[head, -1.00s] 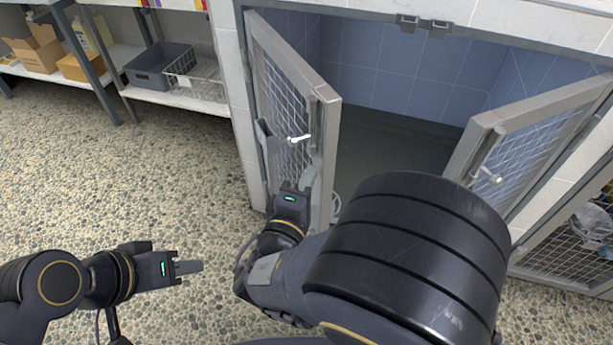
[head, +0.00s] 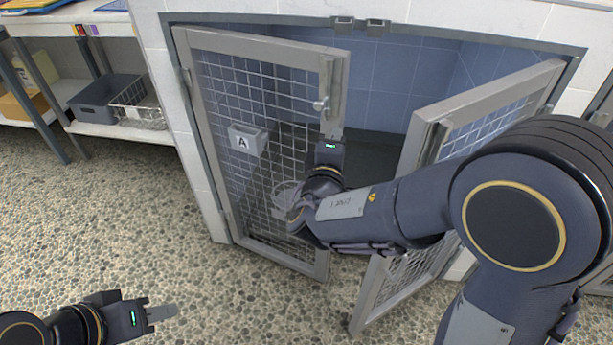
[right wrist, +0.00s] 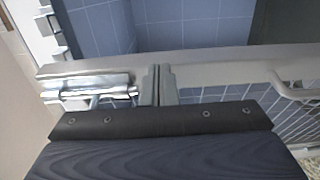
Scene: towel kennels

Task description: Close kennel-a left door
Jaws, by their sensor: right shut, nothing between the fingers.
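The left door (head: 262,150) of kennel A is a grey-framed mesh door with an "A" tag (head: 248,139) and a latch knob (head: 320,104). It hangs partly open, with a gap between its free edge and the opening. My right gripper (head: 331,128) is shut and empty at that free edge, below the knob; whether it touches is unclear. In the right wrist view, its fingers (right wrist: 158,85) overlap the door frame (right wrist: 215,70) beside a metal latch (right wrist: 90,88). My left gripper (head: 160,313) is low over the floor, away from the door; its jaw gap is unclear.
The right door (head: 420,170) stands open outward, partly behind my right arm. Catches (head: 360,25) sit on the top frame. A bowl (head: 285,195) shows through the left door's mesh. Shelves with a grey bin (head: 100,97) stand left. The pebbled floor at left is clear.

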